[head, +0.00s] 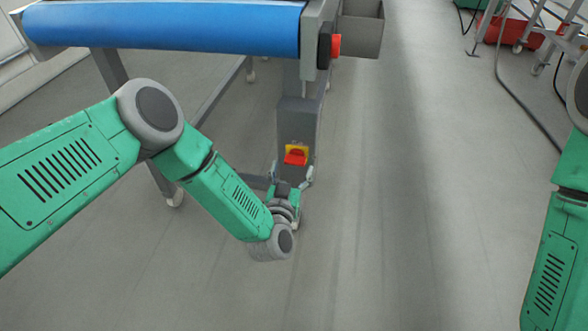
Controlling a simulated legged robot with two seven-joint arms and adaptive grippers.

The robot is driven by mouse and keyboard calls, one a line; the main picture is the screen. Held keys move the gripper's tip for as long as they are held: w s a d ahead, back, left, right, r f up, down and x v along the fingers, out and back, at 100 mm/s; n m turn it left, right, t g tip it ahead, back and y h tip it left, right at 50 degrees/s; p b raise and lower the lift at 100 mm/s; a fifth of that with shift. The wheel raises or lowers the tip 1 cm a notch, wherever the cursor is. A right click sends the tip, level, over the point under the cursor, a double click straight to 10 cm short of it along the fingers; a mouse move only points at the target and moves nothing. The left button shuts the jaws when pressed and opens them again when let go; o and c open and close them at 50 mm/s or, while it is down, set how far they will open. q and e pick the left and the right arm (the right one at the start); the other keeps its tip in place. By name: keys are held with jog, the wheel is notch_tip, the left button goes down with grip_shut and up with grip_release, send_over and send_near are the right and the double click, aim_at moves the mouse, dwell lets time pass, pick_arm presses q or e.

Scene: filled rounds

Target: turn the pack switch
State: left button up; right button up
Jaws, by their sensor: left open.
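The pack switch (295,157) is a red handle on a yellow plate, set on the front of a grey box on the conveyor's leg. My left gripper (292,174) is just below and in front of the switch. Its fingers are spread apart, one to each side, and nothing shows between them. I cannot tell whether a finger touches the switch. The lower part of the switch box is hidden behind the gripper. My right arm shows at the right edge, but its gripper is out of view.
A conveyor with a blue belt (170,27) runs across the top left. A red button (336,45) and a grey bin (362,30) are at its right end. A red crate (508,33) and a dark cable (520,98) lie at upper right. The middle floor is clear.

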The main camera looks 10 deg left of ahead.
aim_at(295, 159)
pick_arm(q)
jog(key=shift+w+b, duration=0.3)
jog(key=shift+w, duration=0.9)
jog(key=c, duration=1.2)
jog(key=shift+o, duration=0.2)
jog(key=shift+n, duration=0.4)
jog(key=shift+a+f+n+p, duration=0.1)
jog(key=shift+n+p, duration=0.3)
jog(key=shift+n, duration=2.1)
jog(key=o, duration=1.2)
jog(key=shift+c, duration=0.2)
